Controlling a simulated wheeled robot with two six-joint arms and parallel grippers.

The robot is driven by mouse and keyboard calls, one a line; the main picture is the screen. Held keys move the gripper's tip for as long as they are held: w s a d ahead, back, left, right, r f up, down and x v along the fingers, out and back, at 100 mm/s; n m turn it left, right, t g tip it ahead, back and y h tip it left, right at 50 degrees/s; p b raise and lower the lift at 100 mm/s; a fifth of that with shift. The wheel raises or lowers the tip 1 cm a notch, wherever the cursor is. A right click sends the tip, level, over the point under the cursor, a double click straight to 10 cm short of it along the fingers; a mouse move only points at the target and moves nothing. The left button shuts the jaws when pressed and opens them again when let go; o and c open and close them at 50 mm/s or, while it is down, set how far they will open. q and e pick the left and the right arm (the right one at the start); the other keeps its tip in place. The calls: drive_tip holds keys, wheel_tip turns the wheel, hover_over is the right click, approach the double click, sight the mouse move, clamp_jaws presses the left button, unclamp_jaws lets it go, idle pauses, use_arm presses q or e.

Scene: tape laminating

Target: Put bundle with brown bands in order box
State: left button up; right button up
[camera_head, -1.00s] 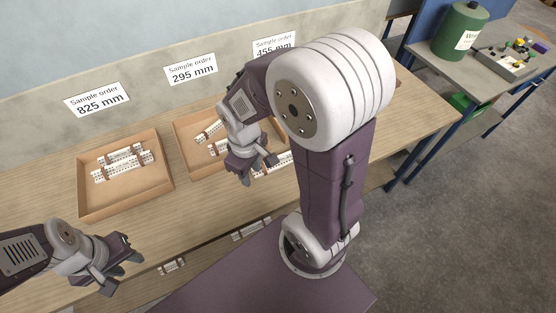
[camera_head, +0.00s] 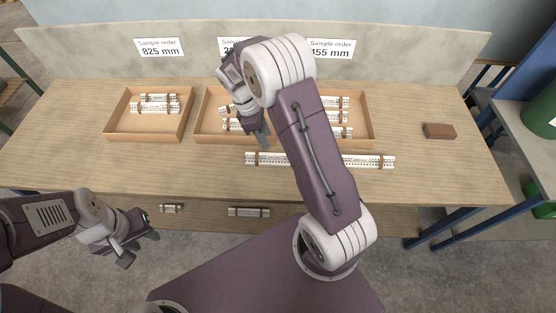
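A long white bundle with brown bands (camera_head: 368,161) lies on the wooden table in front of the boxes; my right arm hides its middle. Three open order boxes stand behind it: the left box (camera_head: 116,126) under the 825 mm sign, the middle box (camera_head: 203,129) under the partly hidden sign, and the right box (camera_head: 367,128) under the 455 mm sign. Each holds white banded bundles. My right gripper (camera_head: 262,138) points down at the middle box's front edge; its fingers are too hidden to judge. My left gripper (camera_head: 140,250) is open and empty before the table.
A side table with a green canister (camera_head: 541,115) stands at the far right.

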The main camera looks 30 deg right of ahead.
sight(274, 154)
drive_tip(key=shift+w+a+f, duration=0.2)
drive_tip(key=shift+a, duration=0.05)
drive_tip(key=f, duration=0.1)
drive_tip(key=s+d+f, duration=0.1)
drive_tip(key=f, duration=0.1)
drive_tip(key=shift+s+d, duration=0.1)
drive_tip(key=shift+d, duration=0.1)
drive_tip(key=shift+x, duration=2.8)
drive_tip(key=shift+a, duration=0.1)
clamp_jaws()
